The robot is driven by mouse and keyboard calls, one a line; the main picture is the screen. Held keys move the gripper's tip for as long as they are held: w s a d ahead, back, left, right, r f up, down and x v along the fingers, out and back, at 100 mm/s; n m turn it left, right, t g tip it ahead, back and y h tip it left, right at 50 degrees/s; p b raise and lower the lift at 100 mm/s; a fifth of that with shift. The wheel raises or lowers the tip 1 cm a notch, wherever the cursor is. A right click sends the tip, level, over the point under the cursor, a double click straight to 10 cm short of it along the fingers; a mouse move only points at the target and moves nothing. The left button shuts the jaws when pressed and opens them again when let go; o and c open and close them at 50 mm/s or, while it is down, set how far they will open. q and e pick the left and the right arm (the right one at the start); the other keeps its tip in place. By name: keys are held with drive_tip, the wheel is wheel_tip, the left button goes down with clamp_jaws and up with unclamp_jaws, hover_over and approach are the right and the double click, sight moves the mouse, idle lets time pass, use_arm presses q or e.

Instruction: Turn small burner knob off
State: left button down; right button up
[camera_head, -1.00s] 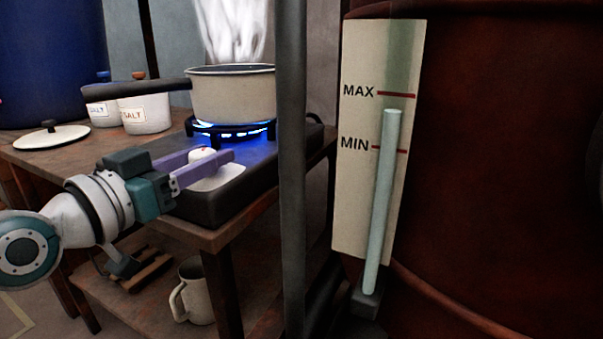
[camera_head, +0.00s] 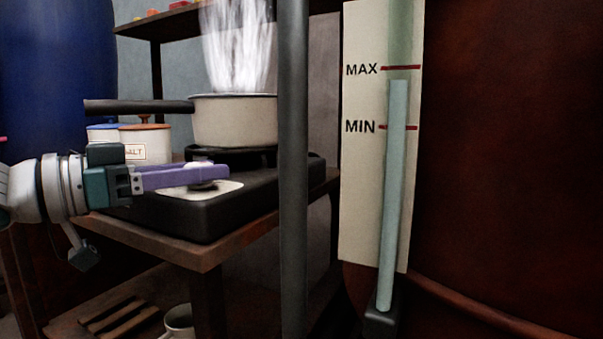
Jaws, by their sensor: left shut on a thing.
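The small burner (camera_head: 215,215) is a dark box on a wooden table, with a pale plate (camera_head: 222,190) on its near face. The knob (camera_head: 203,184) sits over that plate, mostly hidden by my fingers. My left gripper (camera_head: 208,176) comes in from the left with its purple fingers shut on the knob. A cream pot (camera_head: 237,121) with a dark handle stands on the burner and steams. No blue flame shows under the pot. My right gripper is not in view.
A grey vertical pole (camera_head: 293,200) stands just right of the burner. Behind it is a large red-brown vat (camera_head: 510,160) with a MAX/MIN level gauge (camera_head: 365,180). Salt jars (camera_head: 145,143) stand left of the pot. A mug (camera_head: 178,321) is on the lower shelf.

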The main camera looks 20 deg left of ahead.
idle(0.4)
use_arm(q)
drive_tip(key=shift+c, duration=1.9)
unclamp_jaws()
drive_tip(key=p+v, duration=0.5)
drive_tip(key=v, duration=0.5)
drive_tip(key=shift+p, duration=0.35)
drive_tip(key=shift+a, duration=0.1)
